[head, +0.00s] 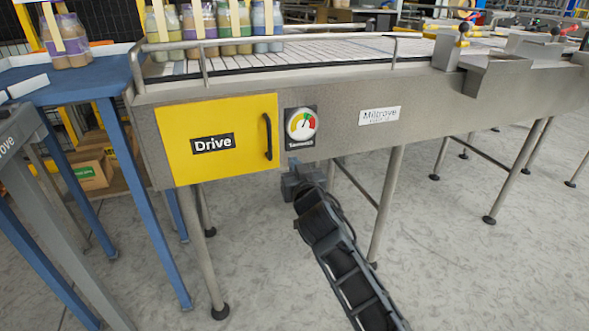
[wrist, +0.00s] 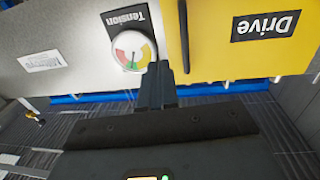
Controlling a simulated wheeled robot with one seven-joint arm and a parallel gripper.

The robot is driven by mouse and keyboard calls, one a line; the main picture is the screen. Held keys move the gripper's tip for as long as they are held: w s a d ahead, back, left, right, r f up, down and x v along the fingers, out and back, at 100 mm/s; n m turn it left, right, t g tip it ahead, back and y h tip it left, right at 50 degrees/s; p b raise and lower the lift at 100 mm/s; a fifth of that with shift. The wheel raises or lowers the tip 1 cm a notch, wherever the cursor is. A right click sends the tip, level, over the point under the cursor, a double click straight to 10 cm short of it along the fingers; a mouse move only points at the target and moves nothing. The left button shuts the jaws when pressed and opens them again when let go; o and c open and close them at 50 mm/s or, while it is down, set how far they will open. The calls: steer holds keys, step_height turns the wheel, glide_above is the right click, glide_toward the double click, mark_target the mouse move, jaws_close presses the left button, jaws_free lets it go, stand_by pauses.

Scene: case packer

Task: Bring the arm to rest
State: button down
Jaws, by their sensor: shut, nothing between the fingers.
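My arm reaches up from the bottom of the head view, and my gripper (head: 297,165) is at the machine's front, just below the tension gauge. In the wrist view my gripper (wrist: 163,68) is shut and empty, its fingertips near the seam between the gauge and the yellow Drive door. I cannot tell whether the fingertips touch the panel. The tension gauge (head: 301,124) has a round dial with red, yellow and green zones; it also shows upside down in the wrist view (wrist: 132,50). The yellow Drive door (head: 215,165) looks closed, with a dark vertical handle (head: 267,136).
The conveyor (head: 350,80) spans the view, with rails and several jar packs (head: 200,28) on top. A blue table (head: 85,85) stands at left. Grey floor (head: 480,270) is clear at lower right.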

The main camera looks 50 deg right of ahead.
steer(key=shift+s+a, duration=0.15)
steer(key=shift+s, duration=0.1)
steer(key=s+a+f+n+t+y, duration=0.1)
steer(key=s+a+f+n+y, duration=0.25)
steer(key=s+a, duration=0.55)
steer(key=s+a+f+n+t+y, duration=0.1)
steer(key=s+a+f+n+y, duration=0.15)
steer(key=s+a+f, duration=0.45)
steer(key=s+a+r+y, duration=0.2)
steer(key=s+a+r, duration=0.1)
steer(key=s, duration=0.4)
steer(key=s+a+r+n+y, duration=0.1)
steer(key=s+a+r, duration=0.2)
steer(key=s+a, duration=0.3)
steer(key=s+a+r+n+g+y, duration=0.1)
steer(key=s+a+r, duration=0.3)
steer(key=s, duration=0.5)
steer(key=shift+a+y, duration=0.55)
steer(key=shift+y, duration=0.25)
steer(key=shift+d, duration=0.1)
